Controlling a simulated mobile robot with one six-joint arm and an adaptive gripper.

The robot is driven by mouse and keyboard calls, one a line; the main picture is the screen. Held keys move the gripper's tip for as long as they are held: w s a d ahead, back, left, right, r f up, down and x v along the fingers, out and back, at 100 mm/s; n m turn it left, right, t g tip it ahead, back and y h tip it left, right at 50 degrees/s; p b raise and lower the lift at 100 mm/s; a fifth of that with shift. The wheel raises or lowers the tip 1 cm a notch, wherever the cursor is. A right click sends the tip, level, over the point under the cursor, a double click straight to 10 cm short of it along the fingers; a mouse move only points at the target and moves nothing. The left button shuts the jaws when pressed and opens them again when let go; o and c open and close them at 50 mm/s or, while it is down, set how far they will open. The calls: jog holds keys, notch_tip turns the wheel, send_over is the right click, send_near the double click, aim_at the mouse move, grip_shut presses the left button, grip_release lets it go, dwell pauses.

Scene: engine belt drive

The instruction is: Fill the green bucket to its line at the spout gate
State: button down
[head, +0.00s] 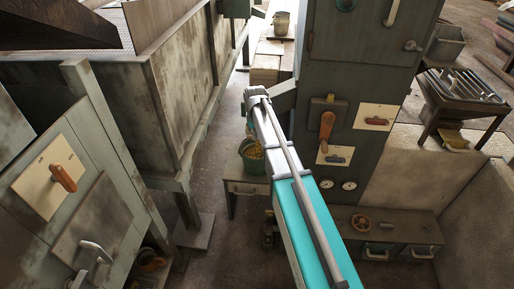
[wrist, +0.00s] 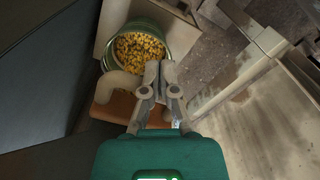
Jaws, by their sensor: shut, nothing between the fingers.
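The green bucket (head: 246,166) stands on a small grey table (head: 246,188) beneath the end of my arm in the head view. In the wrist view the bucket (wrist: 108,60) is seen from above, with yellow grain (wrist: 139,50) inside. I cannot make out its line. My gripper (wrist: 160,70) is shut and empty, its fingertips overlapping the bucket's near rim in the picture. A pale curved piece (wrist: 122,86) and an orange-brown part (wrist: 112,108) lie beside and behind the fingers; I cannot tell whether they touch or whether they belong to the gate. A grey spout-like piece (head: 284,96) juts from the cabinet.
A tall grey cabinet (head: 357,75) with orange levers stands right of my arm. A large worn bin (head: 185,90) and a panel with an orange handle (head: 62,178) stand on the left. Another bucket (head: 281,24) sits on boxes at the back. A narrow floor aisle runs between.

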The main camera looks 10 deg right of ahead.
jog(key=shift+w+d, duration=0.15)
jog(key=shift+w, duration=0.35)
jog(key=shift+w+d, duration=0.15)
jog(key=shift+w, duration=0.3)
jog(key=shift+r, duration=0.1)
notch_tip(320, 180, up, 6)
jog(key=p, duration=0.6)
dwell(0.3)
jog(key=s+r+m+p, duration=0.1)
jog(key=s+r+p, duration=0.3)
jog(key=s, duration=0.9)
jog(key=s+r+m+p, duration=0.1)
jog(key=s+r+p, duration=0.3)
jog(key=s, duration=1)
jog(key=shift+s+r, duration=0.15)
jog(key=shift+s, duration=0.05)
